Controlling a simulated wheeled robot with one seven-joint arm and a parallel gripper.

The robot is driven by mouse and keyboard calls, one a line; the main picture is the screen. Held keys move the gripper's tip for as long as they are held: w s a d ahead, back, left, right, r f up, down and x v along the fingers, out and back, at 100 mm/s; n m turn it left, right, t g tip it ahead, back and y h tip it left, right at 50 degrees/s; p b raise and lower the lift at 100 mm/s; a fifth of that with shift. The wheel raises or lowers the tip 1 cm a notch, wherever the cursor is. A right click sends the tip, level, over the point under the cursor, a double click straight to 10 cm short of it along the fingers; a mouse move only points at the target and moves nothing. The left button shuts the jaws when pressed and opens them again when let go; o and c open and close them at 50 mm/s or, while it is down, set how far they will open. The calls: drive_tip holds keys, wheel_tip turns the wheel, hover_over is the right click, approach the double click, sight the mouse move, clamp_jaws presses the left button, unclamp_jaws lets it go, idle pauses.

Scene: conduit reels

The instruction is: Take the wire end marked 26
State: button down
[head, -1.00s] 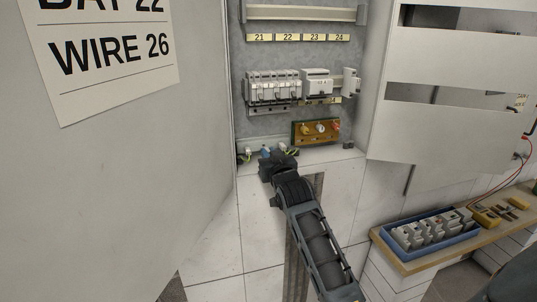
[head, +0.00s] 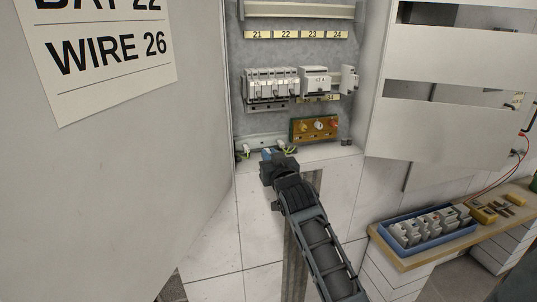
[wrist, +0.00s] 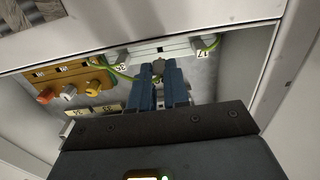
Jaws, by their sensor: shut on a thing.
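My gripper (head: 268,154) is at the foot of the open cabinet, between two green-yellow wire ends. In the wrist view its blue fingers (wrist: 160,84) are shut on a small grey end piece (wrist: 158,67). A green-yellow wire (wrist: 112,70) runs from the left towards the fingertips. A white tag (wrist: 121,65) hangs beside this wire; its upside-down number looks like 26 or 36, and I cannot tell which. Another green-yellow wire end (wrist: 208,45) at the right has a tag (wrist: 202,55) that looks like 17. A paper sign (head: 105,55) reads WIRE 26.
A brown terminal block (head: 315,129) with coloured knobs sits just right of the gripper. Breakers (head: 272,85) are above. The large grey door (head: 100,200) stands at left. A blue tray (head: 430,228) lies on the bench at right.

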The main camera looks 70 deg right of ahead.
drive_tip(key=shift+v, duration=1.75)
